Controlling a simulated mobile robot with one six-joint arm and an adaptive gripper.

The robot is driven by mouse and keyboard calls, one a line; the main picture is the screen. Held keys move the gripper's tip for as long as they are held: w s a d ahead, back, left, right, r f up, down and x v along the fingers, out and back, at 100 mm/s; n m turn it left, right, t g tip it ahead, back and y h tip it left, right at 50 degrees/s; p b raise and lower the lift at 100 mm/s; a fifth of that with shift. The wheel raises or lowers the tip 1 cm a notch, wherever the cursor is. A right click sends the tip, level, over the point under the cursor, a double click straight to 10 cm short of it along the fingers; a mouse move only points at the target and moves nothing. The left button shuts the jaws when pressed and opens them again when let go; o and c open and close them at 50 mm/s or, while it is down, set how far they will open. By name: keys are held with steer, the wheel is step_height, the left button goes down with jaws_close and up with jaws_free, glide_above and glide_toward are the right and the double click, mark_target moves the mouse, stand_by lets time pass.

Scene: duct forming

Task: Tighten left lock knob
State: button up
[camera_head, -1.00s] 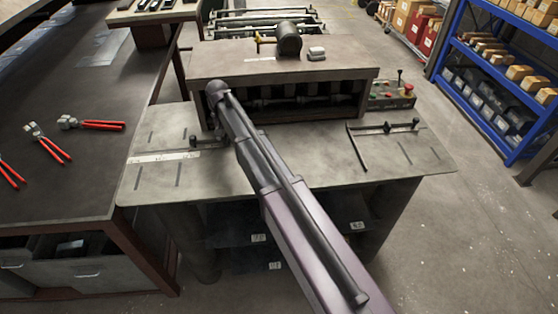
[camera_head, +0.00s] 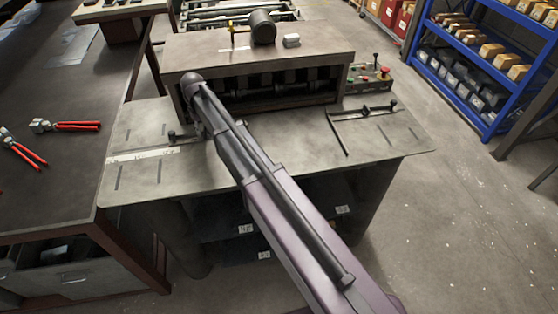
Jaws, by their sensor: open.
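The left lock knob (camera_head: 172,135) is a small dark knob on the left guide, on the left side of the grey machine table (camera_head: 240,172). A pale scale strip (camera_head: 142,155) lies just in front of it. My arm reaches across the table from the lower right, and its far joint is above and just right of the knob. My gripper cannot be made out; the arm hides the area just right of the knob. I cannot tell whether anything touches the knob. The right guide (camera_head: 362,112) has a similar dark knob and a long thin bar.
The forming machine's housing (camera_head: 175,72) stands behind the guides, with a motor (camera_head: 262,27) on top. A control box (camera_head: 369,78) is at its right. A dark workbench (camera_head: 55,185) with red-handled pliers (camera_head: 76,126) is at the left. Floor on the right is clear before blue shelving (camera_head: 465,95).

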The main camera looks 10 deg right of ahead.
steer(key=n, duration=0.6)
steer(key=shift+s+n, duration=0.1)
steer(key=shift+n, duration=0.2)
steer(key=n, duration=0.4)
steer(key=shift+s+a, duration=0.1)
steer(key=shift+r+n, duration=0.25)
steer(key=shift+n, duration=0.25)
step_height(320, 180, up, 14)
steer(key=p, duration=1.4)
steer(key=s+d+f+m+b, duration=0.3)
steer(key=s+d+f+m, duration=0.1)
steer(key=s+d, duration=0.3)
steer(key=s+d+f+m+b, duration=0.4)
steer(key=s+d+m, duration=0.2)
steer(key=s+d, duration=0.1)
steer(key=s+d+f+m+b, duration=0.4)
steer(key=s+d+m, duration=0.2)
steer(key=s+d, duration=0.2)
steer(key=shift+s, duration=0.7)
